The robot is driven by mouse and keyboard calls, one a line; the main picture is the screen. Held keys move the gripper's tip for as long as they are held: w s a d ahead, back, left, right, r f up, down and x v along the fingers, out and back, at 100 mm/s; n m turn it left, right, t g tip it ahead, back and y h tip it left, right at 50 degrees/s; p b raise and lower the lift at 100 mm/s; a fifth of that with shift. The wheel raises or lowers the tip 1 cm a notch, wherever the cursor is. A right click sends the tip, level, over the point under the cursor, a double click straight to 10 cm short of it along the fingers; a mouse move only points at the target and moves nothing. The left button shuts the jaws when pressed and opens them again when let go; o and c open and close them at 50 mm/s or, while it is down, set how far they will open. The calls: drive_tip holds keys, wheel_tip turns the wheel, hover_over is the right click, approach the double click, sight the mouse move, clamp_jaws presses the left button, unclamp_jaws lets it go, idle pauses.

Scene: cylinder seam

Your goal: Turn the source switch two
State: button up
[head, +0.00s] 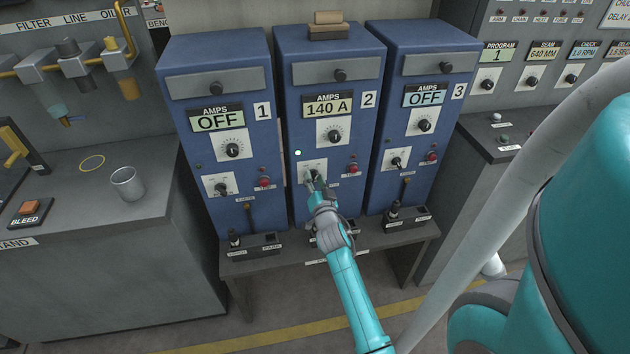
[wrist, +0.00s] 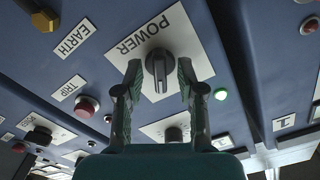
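Source two is the middle blue cabinet (head: 290,100), with its AMPS display (head: 328,107) reading 140 A. A small green lamp (head: 298,153) on it is lit, and the lamp also shows in the wrist view (wrist: 221,94). Its black POWER switch (wrist: 159,66) sits on a white plate (wrist: 190,35). My gripper (wrist: 160,80) is at the switch, with its fingers apart on either side of the knob and gaps visible beside it. In the head view, my gripper (head: 314,179) partly hides the switch.
Cabinets one (head: 210,75) and three (head: 425,60) stand close on either side, both displays reading OFF. A red trip button (head: 353,168) is right of the switch. A loose block (head: 328,32) lies on top of cabinet two. A metal cup (head: 128,184) stands on the left bench.

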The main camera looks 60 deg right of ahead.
drive_tip(key=v, duration=1.2)
idle(0.5)
